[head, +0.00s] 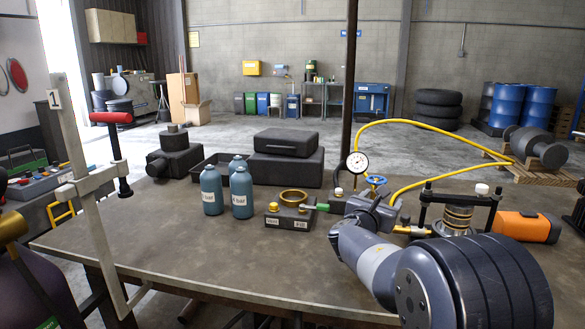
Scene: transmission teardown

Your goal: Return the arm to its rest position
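My arm enters at the lower right and reaches over the workbench (170,245). My gripper (338,206) is small in this view, at the end of the wrist, just right of a dark block with a brass ring (293,197) and yellow knobs. A green piece (322,207) shows at the fingertips, beside that block. I cannot tell whether the fingers close on it or only stand in front of it.
A pressure gauge (357,162) with yellow hoses and a blue valve (375,181) stands behind the wrist. A press-like fixture (457,212) and orange device (527,227) are at right. Blue-grey bottles (241,192) and black cases (286,158) stand left. The bench's front left is clear.

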